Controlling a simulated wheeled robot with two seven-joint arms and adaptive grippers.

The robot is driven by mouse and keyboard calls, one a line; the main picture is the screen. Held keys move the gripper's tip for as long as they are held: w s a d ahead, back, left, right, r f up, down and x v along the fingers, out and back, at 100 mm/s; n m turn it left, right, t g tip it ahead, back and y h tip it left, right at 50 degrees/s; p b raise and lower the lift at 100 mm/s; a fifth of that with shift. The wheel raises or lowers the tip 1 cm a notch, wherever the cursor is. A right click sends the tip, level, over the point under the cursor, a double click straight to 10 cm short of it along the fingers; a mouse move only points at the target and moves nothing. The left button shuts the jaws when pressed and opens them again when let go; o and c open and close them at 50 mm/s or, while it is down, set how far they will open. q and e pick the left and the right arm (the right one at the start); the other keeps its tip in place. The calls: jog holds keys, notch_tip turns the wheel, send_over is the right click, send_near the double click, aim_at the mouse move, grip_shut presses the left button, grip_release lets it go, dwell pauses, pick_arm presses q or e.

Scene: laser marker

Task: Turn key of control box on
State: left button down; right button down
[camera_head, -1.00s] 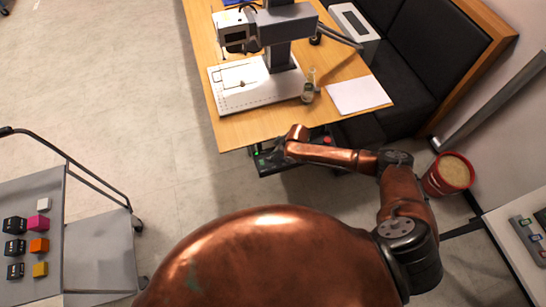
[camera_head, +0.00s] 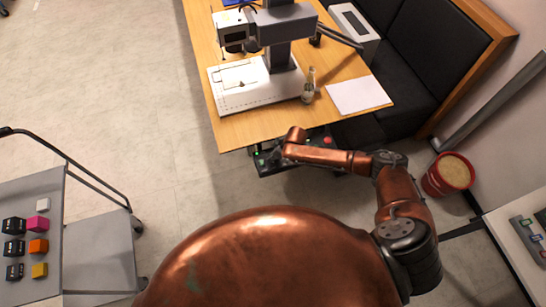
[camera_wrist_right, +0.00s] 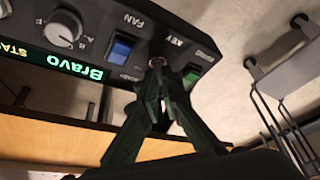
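The control box (camera_wrist_right: 75,35) is a dark panel, upside down in the right wrist view, with a grey knob, a blue button, a green button and a lit green "Bravo" label. In the head view the box (camera_head: 262,162) hangs under the table's front edge, partly covered by my right arm. The key (camera_wrist_right: 155,62) sits at the "KEY" label between the blue and green buttons; only a small metallic part shows. My right gripper (camera_wrist_right: 158,72) has its dark fingertips closed together around the key. In the head view this gripper (camera_head: 278,154) is small and dark. My left gripper is not in view.
The wooden table (camera_head: 240,128) carries the laser marker (camera_head: 285,25), a small bottle (camera_head: 308,90) and white paper (camera_head: 358,95). A grey cart (camera_head: 100,250) with coloured blocks stands at left. A red bucket (camera_head: 447,174) stands at right. Floor left of the table is clear.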

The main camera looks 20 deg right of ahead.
jog(key=shift+s+r+m+p, duration=0.1)
jog(key=shift+m+p, duration=0.4)
jog(key=shift+p, duration=0.25)
jog(key=m+t+h+p, duration=0.1)
jog(key=m+p, duration=0.2)
jog(key=p, duration=0.1)
jog(key=shift+a+m, duration=0.15)
jog(key=shift+m, duration=0.25)
jog(key=m+h+p, duration=0.1)
jog(key=m+p, duration=0.1)
jog(key=shift+s+a+m, duration=0.1)
jog(key=shift+m, duration=0.3)
jog(key=shift+m+h+p, duration=0.3)
jog(key=shift+m+h, duration=0.3)
jog(key=shift+m, duration=0.3)
jog(key=shift+f+m+h, duration=0.2)
jog(key=shift+m+h, duration=0.1)
jog(key=shift+m, duration=0.7)
jog(key=m+h, duration=0.1)
jog(key=m, duration=0.2)
jog(key=shift+a+b, duration=0.1)
jog(key=shift+b, duration=0.3)
jog(key=shift+m+g+h+b, duration=0.4)
jog(key=shift+m+h+b, duration=0.35)
jog(key=shift+m, duration=1.05)
jog(key=shift+r, duration=0.1)
